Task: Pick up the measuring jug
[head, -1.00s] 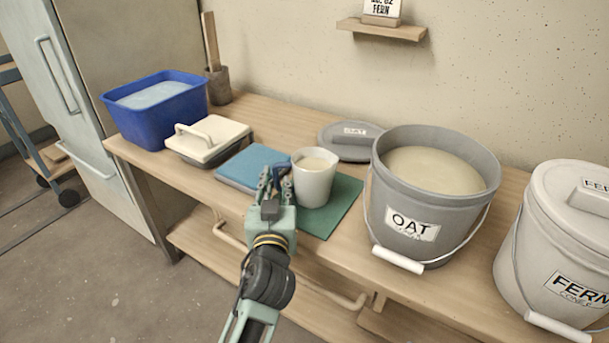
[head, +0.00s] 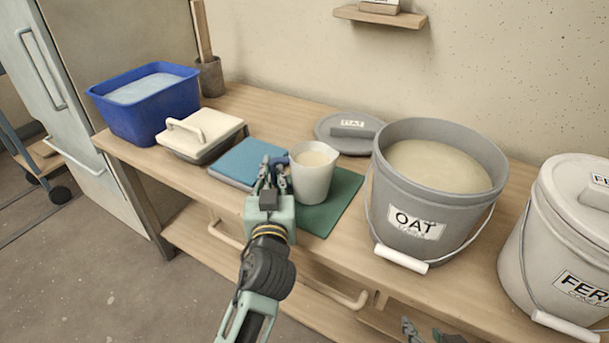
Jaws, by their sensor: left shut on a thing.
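The measuring jug (head: 312,181) is a white jug with a spout and pale liquid inside. It is upright on or just over the green mat (head: 343,196); I cannot tell if its base touches. My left gripper (head: 272,172) is at the jug's left side, shut on the jug's handle, which the fingers mostly hide. My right gripper (head: 431,335) only just enters at the bottom edge, in front of the table and empty as far as it shows; its opening is unclear.
A grey OAT bucket (head: 409,223) of pale glaze stands right of the jug, with its lid (head: 334,139) behind. A lidded FERN bucket (head: 540,250) is farther right. Blue cloths (head: 243,163), a cream-lidded box (head: 203,145) and a blue tub (head: 150,118) stand left.

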